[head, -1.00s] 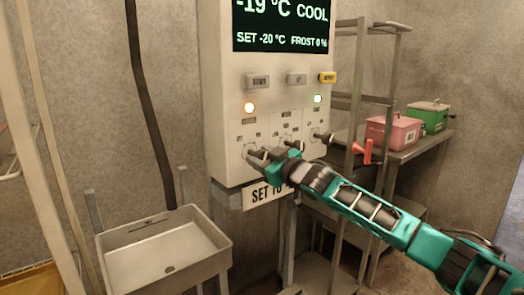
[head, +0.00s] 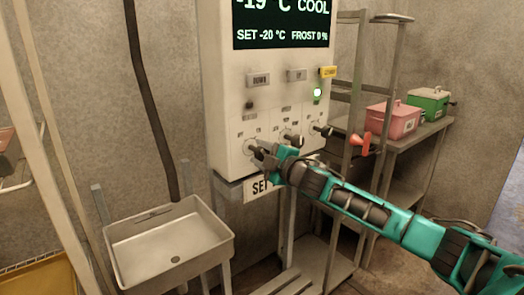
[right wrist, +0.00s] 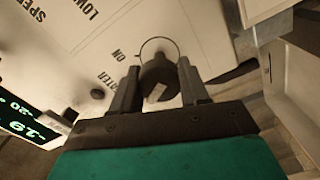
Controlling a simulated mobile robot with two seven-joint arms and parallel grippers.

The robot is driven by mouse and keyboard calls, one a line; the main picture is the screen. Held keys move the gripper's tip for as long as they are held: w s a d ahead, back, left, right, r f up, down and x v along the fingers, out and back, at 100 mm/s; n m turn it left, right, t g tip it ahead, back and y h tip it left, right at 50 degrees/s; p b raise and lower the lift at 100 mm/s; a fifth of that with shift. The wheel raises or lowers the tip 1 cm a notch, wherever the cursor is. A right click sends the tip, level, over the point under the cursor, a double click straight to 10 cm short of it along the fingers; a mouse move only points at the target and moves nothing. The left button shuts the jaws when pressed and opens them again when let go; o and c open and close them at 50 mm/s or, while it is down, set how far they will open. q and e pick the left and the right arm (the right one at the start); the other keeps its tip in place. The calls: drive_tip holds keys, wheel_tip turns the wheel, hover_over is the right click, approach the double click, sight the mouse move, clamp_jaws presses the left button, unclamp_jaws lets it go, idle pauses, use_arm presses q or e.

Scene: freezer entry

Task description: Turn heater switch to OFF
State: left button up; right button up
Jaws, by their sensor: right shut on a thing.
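The heater switch (right wrist: 158,78) is a dark round knob with a pale mark, on the white control panel (head: 228,110). In the right wrist view it sits between the two fingers of my right gripper (right wrist: 160,88), which is shut on it. An "ON" label shows beside the knob on the panel face. The lamp (head: 250,104) above that knob is dark. My left gripper is not in view.
Two more knobs (head: 290,141) (head: 322,131) stand to the right. A green lamp (head: 317,92) is lit. The display (head: 283,22) reads -19 °C COOL. A sink (head: 170,245) is below left, a metal rack (head: 350,120) and a bench with pink (head: 392,120) and green (head: 428,103) boxes at right.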

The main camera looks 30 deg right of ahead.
drive_tip(key=shift+a+n, duration=0.1)
drive_tip(key=shift+n, duration=0.5)
drive_tip(key=o, duration=1)
drive_tip(key=shift+o, duration=0.2)
drive_tip(key=shift+s, duration=0.1)
drive_tip(key=shift+s, duration=0.2)
drive_tip(key=s+d+b, duration=0.1)
drive_tip(key=s, duration=1.1)
drive_tip(key=shift+s+b, duration=0.15)
drive_tip(key=shift+b, duration=0.15)
